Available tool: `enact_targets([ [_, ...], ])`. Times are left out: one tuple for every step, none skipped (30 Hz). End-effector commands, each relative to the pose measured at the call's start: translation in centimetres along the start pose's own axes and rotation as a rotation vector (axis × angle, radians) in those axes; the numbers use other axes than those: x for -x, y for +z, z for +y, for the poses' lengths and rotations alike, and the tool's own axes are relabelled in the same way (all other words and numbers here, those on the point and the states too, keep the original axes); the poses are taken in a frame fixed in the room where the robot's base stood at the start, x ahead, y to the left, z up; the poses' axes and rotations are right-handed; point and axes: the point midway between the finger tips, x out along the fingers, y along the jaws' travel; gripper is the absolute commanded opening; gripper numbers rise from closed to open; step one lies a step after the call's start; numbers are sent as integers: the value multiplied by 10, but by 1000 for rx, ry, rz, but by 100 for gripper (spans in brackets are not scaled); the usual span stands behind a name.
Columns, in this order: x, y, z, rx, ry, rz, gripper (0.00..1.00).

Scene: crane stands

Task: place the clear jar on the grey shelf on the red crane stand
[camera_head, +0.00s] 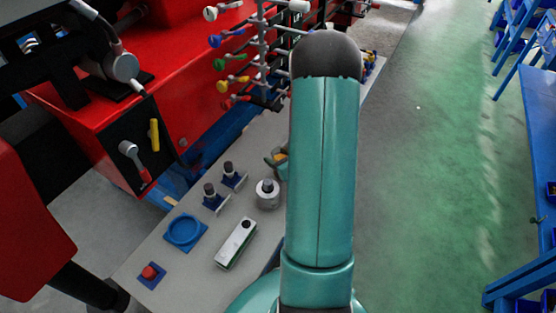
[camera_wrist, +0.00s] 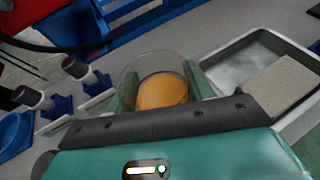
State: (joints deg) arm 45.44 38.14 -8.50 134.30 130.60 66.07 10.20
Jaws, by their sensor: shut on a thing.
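The clear jar (camera_wrist: 150,68) has something orange in its lower part. In the wrist view it stands between the two green fingers of my gripper (camera_wrist: 158,84), which is shut on it. The jar's base is hidden, so I cannot tell whether it touches the grey surface. In the head view my arm hides most of my gripper; a bit of yellow and teal shows at the arm's left edge. The grey shelf (camera_head: 185,268) runs along the front of the red crane stand (camera_head: 75,118) and also shows in the wrist view (camera_wrist: 115,62).
On the shelf are a red button (camera_head: 150,272), a blue ring (camera_head: 185,231), a white case (camera_head: 236,243), a grey cylinder (camera_head: 267,195) and two blue holders (camera_head: 214,203). A white tray (camera_wrist: 208,62) holds a tan block (camera_wrist: 283,85).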

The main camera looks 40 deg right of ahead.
Motion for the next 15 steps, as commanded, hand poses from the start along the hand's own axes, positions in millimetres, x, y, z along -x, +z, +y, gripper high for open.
enact_targets([
  [-3, -7, 0, -2, 1, 2, 24],
  [-4, -9, 0, -2, 2, 1, 24],
  [-5, -12, 0, -1, 1, 0, 24],
  [-6, -12, 0, 0, 1, -1, 24],
  [-6, -13, 0, 1, 1, -2, 24],
  [-6, -13, 0, 1, 1, -2, 24],
  [-6, -13, 0, 2, 0, -2, 24],
  [-6, -13, 0, 2, 0, -2, 24],
  [-6, -13, 0, 2, 0, -2, 24],
  [-6, -13, 0, 2, 0, -2, 24],
  [-6, -13, 0, 2, 0, -2, 24],
  [-6, -13, 0, 1, 0, -2, 24],
  [-6, -14, 0, 1, 1, -2, 24],
  [-7, -15, 1, 1, 1, -1, 24],
  [-7, -16, 1, 1, 1, -1, 24],
])
